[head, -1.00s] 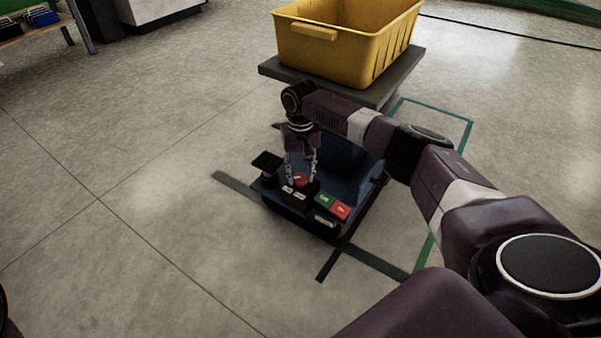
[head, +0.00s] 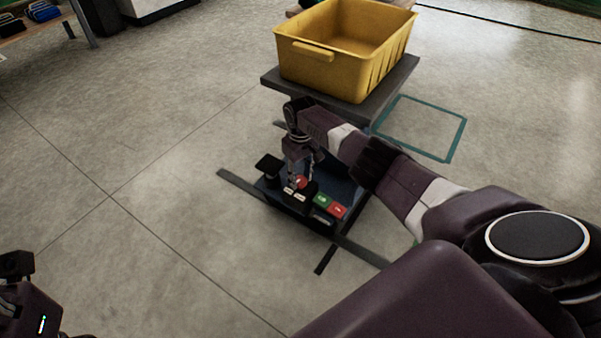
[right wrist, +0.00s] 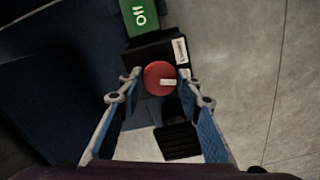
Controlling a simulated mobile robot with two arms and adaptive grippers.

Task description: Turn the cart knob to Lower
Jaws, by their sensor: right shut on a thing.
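The red cart knob (right wrist: 158,78) with a white pointer mark sits on a black box on the blue cart (head: 342,190). The knob also shows in the head view (head: 302,182). My right gripper (right wrist: 157,82) reaches down from above, its two fingers shut on the knob's sides. In the head view the right gripper (head: 300,178) partly covers the knob. Part of my left arm (head: 30,305) shows at the lower left; its fingers are not clear.
A green button (head: 321,200) and a red button (head: 337,211) sit beside the knob. A black pedal-like pad (head: 268,164) is at the cart's left. A yellow bin (head: 330,75) stands on the grey platform (head: 385,88) above. Floor to the left is clear.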

